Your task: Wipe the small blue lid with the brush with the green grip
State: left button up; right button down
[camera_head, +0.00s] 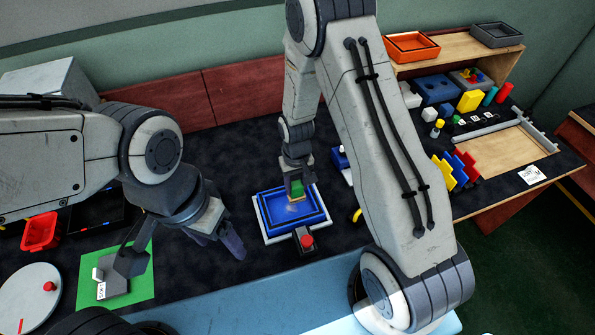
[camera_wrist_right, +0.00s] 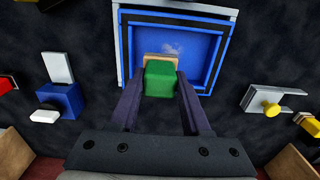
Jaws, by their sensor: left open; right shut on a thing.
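The small blue lid (camera_head: 272,214) lies on a white base in the middle of the table, with raised, stepped blue rims. It also fills the top of the right wrist view (camera_wrist_right: 205,62). A pale smudge (camera_wrist_right: 172,48) shows on its inner face. My right gripper (camera_head: 297,186) is shut on the green grip (camera_wrist_right: 160,80) of the brush, over the lid. The brush's tan end (camera_wrist_right: 161,57) points to the lid's face; I cannot tell whether it touches. My left gripper (camera_head: 217,240) is open and empty, left of the lid, fingers pointing down.
A green mat (camera_head: 143,284) with a grey piece, a red bin (camera_head: 41,230) and a white disc (camera_head: 27,300) are at left. A wooden tray (camera_head: 500,155) and colored blocks are at right.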

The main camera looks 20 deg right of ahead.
aim_at(296, 184)
jog(key=shift+r+p, duration=1.4)
jog(key=shift+r, duration=0.7)
